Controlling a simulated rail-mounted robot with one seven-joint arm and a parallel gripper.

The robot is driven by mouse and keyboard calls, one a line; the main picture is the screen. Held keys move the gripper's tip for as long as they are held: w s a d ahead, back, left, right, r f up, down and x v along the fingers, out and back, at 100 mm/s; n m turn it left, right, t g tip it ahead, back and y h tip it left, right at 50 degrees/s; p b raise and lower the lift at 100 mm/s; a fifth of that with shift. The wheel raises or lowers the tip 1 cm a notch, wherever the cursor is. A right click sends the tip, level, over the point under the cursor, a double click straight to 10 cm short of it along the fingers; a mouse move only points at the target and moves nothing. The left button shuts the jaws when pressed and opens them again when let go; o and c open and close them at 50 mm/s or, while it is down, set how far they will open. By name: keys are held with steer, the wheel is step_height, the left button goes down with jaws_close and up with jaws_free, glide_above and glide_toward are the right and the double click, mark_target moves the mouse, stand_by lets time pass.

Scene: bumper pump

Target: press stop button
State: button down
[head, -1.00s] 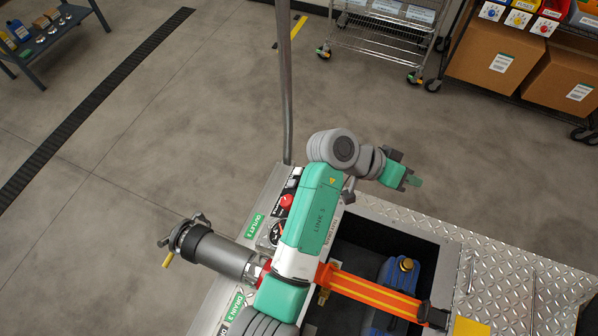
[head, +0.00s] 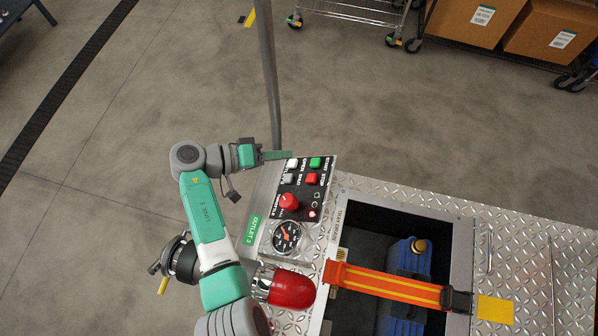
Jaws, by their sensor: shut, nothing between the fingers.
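The red button (head: 311,179) beside the STOP lettering is in the right column, just below a green button (head: 315,162). A white button (head: 292,163) and a grey button (head: 288,180) form the left column. My gripper (head: 288,155) is shut and empty, pointing right. In the picture, its green fingertips lie at the panel's top edge, just above the white button and up-left of the red one. I cannot tell its height above the panel.
A round red knob (head: 289,202) and a gauge (head: 287,237) sit lower on the panel. A grey pole (head: 268,70) rises just behind my gripper. An orange strap (head: 385,287) crosses an open bay holding a blue container (head: 410,262).

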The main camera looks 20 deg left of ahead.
steer(key=b, duration=0.4)
glide_toward(315, 174)
steer(key=shift+w+r+x, duration=0.1)
steer(key=shift+r+x, duration=0.05)
steer(key=shift+x, duration=0.7)
steer(key=shift+w+r+x, duration=0.1)
steer(key=shift+r+x, duration=0.1)
steer(key=shift+x, duration=0.6)
steer(key=shift+w+r+x, duration=0.1)
steer(key=shift+r+x, duration=0.05)
steer(key=shift+x, duration=0.7)
steer(key=shift+d+f, duration=0.1)
steer(key=shift+f, duration=0.05)
steer(key=shift+d+f+b, duration=0.15)
steer(key=shift+f+b, duration=0.05)
steer(key=shift+b, duration=0.1)
steer(key=shift+d+f+b, duration=0.25)
steer(key=shift+f+b, duration=0.05)
steer(key=shift+f, duration=0.15)
stand_by(0.4)
steer(key=shift+r, duration=0.1)
steer(key=shift+a+r+p, duration=0.45)
steer(key=shift+r+p, duration=0.05)
steer(key=shift+r, duration=0.2)
